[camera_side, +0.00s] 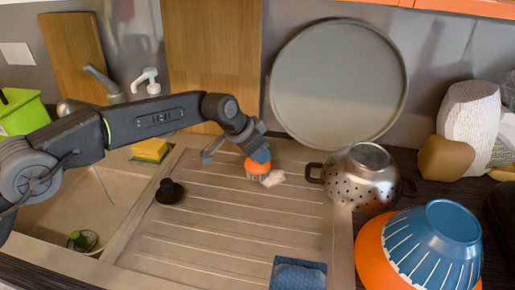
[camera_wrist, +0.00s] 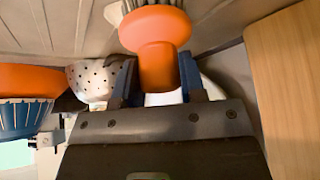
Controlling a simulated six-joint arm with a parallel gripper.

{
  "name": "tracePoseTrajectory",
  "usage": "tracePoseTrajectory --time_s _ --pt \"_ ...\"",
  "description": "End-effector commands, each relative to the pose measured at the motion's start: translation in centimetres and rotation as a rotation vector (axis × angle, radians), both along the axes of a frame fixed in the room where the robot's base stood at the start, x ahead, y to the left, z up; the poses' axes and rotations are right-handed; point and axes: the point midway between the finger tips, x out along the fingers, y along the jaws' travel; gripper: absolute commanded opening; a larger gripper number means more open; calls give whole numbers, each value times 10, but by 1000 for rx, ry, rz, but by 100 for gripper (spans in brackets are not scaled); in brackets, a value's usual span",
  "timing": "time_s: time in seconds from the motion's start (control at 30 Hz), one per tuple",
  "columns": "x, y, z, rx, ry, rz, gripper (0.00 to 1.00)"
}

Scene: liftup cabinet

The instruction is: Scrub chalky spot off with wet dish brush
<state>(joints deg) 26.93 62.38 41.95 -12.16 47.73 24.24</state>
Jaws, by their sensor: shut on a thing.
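My gripper (camera_side: 255,150) is over the ribbed drainboard (camera_side: 225,228), shut on an orange dish brush (camera_side: 257,169). In the wrist view the brush's orange knob (camera_wrist: 157,45) sits between the two blue fingers of my gripper (camera_wrist: 158,78), and grey bristles show at the top edge. In the side view the bristles point down at the drainboard, at or just above it. A whitish chalky spot (camera_side: 273,179) lies on the drainboard just right of the bristles. Part of the spot may be hidden by the brush. I cannot tell whether the bristles are wet.
A perforated metal colander (camera_side: 362,180) stands close to the right. A large round tray (camera_side: 340,85) leans on the back wall. A dark knob-shaped object (camera_side: 170,192) sits left on the drainboard, a blue cloth (camera_side: 298,274) at the front. Blue and orange bowls (camera_side: 435,240) stand front right.

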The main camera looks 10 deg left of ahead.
Motion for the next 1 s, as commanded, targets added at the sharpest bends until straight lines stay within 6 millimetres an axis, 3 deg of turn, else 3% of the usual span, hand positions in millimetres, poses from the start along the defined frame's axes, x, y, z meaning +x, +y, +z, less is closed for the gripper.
tracePoseTrajectory --time_s 0.57,1.0 --pt "0 -1 -9 -1 -1 0 9" --pt "1 -33 -10 -1 -2 -2 9"
